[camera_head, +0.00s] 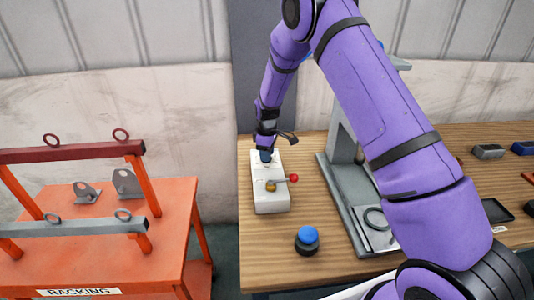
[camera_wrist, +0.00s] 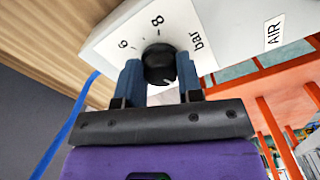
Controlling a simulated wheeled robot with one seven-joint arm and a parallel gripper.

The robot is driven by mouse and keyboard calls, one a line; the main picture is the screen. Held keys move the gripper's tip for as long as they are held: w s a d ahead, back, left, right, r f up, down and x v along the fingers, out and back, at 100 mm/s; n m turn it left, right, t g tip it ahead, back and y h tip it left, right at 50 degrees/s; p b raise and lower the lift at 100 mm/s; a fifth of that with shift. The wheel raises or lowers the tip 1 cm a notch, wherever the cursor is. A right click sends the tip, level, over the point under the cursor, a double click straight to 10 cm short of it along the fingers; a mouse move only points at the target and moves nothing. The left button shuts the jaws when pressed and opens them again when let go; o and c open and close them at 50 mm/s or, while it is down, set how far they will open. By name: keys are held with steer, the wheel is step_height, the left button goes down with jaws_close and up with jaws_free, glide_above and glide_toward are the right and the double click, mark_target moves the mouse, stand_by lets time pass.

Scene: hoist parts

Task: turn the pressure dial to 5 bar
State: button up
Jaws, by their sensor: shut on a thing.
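The pressure dial (camera_wrist: 159,62) is a black round knob on a white box (camera_head: 271,200) that stands at the left end of the wooden table. In the wrist view the marks 6 and 8 and the word "bar" show around the dial; the other marks are hidden behind my gripper. My gripper (camera_wrist: 160,76) is shut on the dial, with one blue finger on each side of it. In the head view my gripper (camera_head: 266,152) is at the back end of the box, and the dial is hidden there. I cannot read the dial's exact setting.
A red-tipped lever (camera_head: 292,178) with a brass fitting is on the box's front part. A blue button (camera_head: 307,236) stands in front. A grey press (camera_head: 345,190) is to the right. An orange racking cart (camera_head: 150,240) stands to the left, across a gap.

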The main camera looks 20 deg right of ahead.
steer(key=m, duration=0.7)
steer(key=shift+a, duration=0.1)
steer(key=m, duration=0.3)
steer(key=shift+m, duration=0.4)
steer(key=m, duration=0.3)
steer(key=shift+a+m, duration=0.1)
steer(key=shift+m, duration=0.2)
steer(key=m, duration=0.3)
steer(key=shift+m, duration=0.3)
steer(key=m, duration=0.3)
steer(key=shift+a+m, duration=0.15)
steer(key=shift+m, duration=0.15)
steer(key=m, duration=0.6)
steer(key=shift+w, duration=0.15)
steer(key=shift+m, duration=0.4)
steer(key=o, duration=0.9)
